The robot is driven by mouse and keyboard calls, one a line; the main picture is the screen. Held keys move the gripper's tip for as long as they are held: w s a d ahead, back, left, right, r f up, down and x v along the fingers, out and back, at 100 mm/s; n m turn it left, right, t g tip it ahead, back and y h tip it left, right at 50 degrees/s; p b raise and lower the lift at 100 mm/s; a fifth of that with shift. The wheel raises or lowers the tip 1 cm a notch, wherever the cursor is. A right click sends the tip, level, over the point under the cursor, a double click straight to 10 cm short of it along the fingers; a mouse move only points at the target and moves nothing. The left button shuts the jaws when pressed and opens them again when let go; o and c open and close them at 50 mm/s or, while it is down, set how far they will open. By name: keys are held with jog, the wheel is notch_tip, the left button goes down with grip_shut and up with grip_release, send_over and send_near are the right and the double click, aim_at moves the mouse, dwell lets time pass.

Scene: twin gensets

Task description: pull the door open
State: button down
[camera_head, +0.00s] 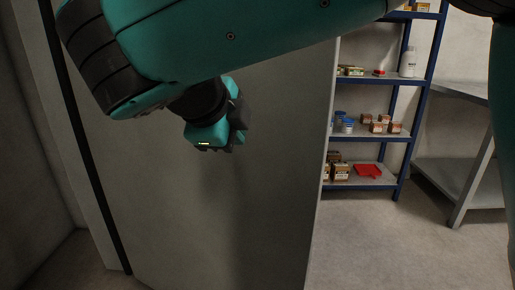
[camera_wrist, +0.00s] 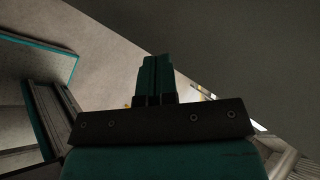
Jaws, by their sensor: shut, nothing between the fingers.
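The door (camera_head: 265,190) is a plain grey panel filling the middle of the head view. Its right edge stands clear of the opening, and a room shows past that edge, so the door is at least partly open. No handle shows; my arm covers the upper part of the door. My gripper (camera_head: 235,145) is in front of the door's face, with its fingers together and nothing in them. I cannot tell whether it touches the panel. In the wrist view the closed fingers (camera_wrist: 155,78) point up the picture, beside a broad dark grey surface that may be the door.
Through the opening, a blue-framed shelf (camera_head: 389,132) holds small boxes, jars, a white bottle (camera_head: 408,62) and a red item (camera_head: 368,170). A grey metal bench (camera_head: 455,172) stands at the right. The floor (camera_head: 375,245) right of the door is clear. A wall is close at the left.

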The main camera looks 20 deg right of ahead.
jog(key=m, duration=0.2)
send_near(263, 150)
jog(key=x, duration=0.3)
jog(key=b+x, duration=0.1)
jog(key=x, duration=0.2)
jog(key=shift+s+a+f, duration=0.15)
jog(key=shift+s+f, duration=0.05)
jog(key=shift+s, duration=0.05)
jog(key=shift+w+d, duration=0.25)
jog(key=shift+w, duration=0.1)
